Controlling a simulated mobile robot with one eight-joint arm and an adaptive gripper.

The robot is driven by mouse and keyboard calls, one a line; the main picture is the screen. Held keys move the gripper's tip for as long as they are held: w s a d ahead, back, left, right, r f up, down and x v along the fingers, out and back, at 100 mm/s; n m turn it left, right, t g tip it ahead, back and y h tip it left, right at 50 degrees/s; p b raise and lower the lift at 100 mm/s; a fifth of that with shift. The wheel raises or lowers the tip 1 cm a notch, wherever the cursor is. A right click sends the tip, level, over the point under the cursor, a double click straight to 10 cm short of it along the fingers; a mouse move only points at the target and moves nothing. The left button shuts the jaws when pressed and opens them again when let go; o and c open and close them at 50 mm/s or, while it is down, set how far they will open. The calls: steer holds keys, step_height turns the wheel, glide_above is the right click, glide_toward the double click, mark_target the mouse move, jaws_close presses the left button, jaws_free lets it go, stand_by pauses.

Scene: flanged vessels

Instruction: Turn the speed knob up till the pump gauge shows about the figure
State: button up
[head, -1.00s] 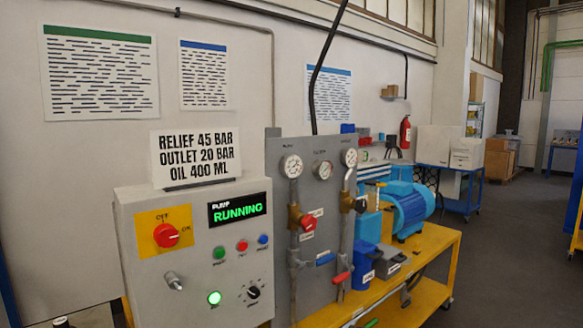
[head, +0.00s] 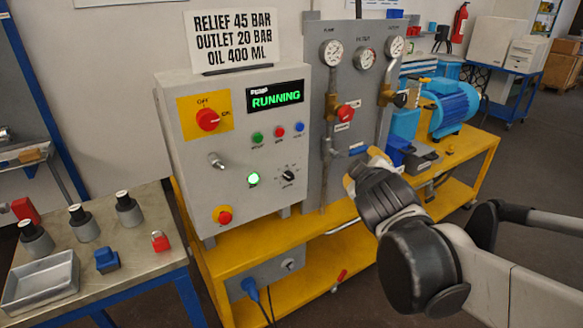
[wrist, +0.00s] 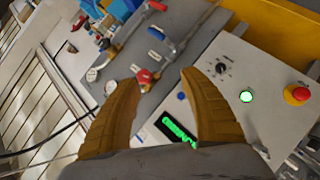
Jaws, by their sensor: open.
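The speed knob (head: 288,176) is a small black dial low on the right of the grey control box. It also shows in the wrist view (wrist: 222,68), right of the fingers. The pump gauge (head: 331,52) is the left of three round white dials on the grey panel; its reading is too small to tell. My gripper (head: 352,180) is in front of the panel, right of the knob and apart from it. In the wrist view its two brown fingers (wrist: 158,80) are spread with nothing between them.
The display (head: 276,95) reads RUNNING in green. A sign (head: 234,37) gives relief 45 bar, outlet 20 bar, oil 400 ml. A red switch (head: 208,119), a lit green button (head: 253,179) and a red stop button (head: 223,216) are on the box. A red valve handle (head: 346,113) juts from the panel.

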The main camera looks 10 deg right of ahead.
mark_target(291, 177)
steer(key=w+r+n+t+p, duration=0.2)
steer(key=w+r+n+t, duration=0.2)
steer(key=w+r+n, duration=0.4)
steer(key=w+a+f+n+t+y+p, duration=0.1)
steer(key=w+a+f+n+y, duration=0.2)
steer(key=w+n+y, duration=0.5)
steer(key=a+f+n+g+y+p, duration=0.1)
steer(key=a+f+n+g, duration=0.15)
steer(key=f+n, duration=0.65)
steer(key=a+f+n+g+y+p, duration=0.1)
steer(key=f+n+g, duration=0.2)
steer(key=f+n, duration=0.5)
steer(key=shift+m, duration=0.9)
steer(key=b+x, duration=0.1)
steer(key=x, duration=0.2)
steer(key=f+b+x, duration=0.1)
steer(key=x, duration=0.3)
steer(key=f+x, duration=0.1)
steer(key=x, duration=0.2)
steer(key=shift+s+a+f+b, duration=0.1)
steer(key=shift+f+b, duration=0.05)
steer(key=shift+b, duration=0.25)
steer(key=shift+w+a+f, duration=0.1)
steer(key=shift+w+a, duration=0.05)
steer(key=shift+w, duration=0.25)
steer(key=shift+c, duration=0.2)
jaws_close()
